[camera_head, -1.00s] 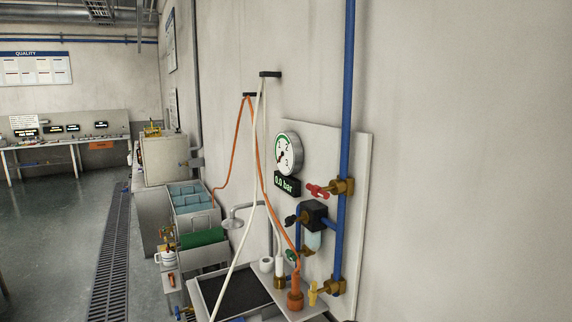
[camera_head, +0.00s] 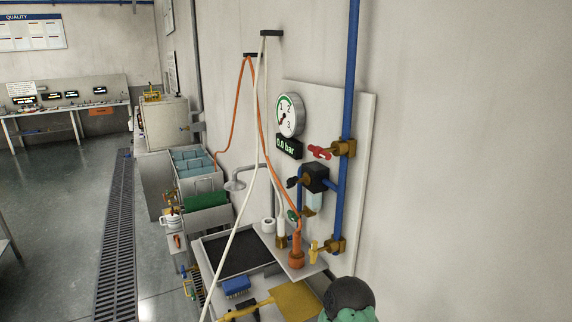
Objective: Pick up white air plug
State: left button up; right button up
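A white plug (camera_head: 281,226) stands upright at a brass socket (camera_head: 281,242) on the small light shelf at the foot of the pale wall panel. A thin white hose (camera_head: 248,190) hangs from a black wall hook; its link to the plug is too fine to follow surely. A larger orange plug (camera_head: 296,250) with an orange hose stands just right of and in front of the white one. Neither of my grippers is in view, and nothing is seen holding the white plug.
A black-bottomed tray (camera_head: 240,254) and blue brush (camera_head: 236,287) lie left and below. Floor at left is clear.

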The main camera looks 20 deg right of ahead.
aim_at(281, 235)
jog(key=i+j, duration=0.7)
jog(key=i, duration=0.15)
jog(key=i+j+z, duration=0.3)
jog(key=i+j, duration=1.3)
jog(key=j, duration=0.1)
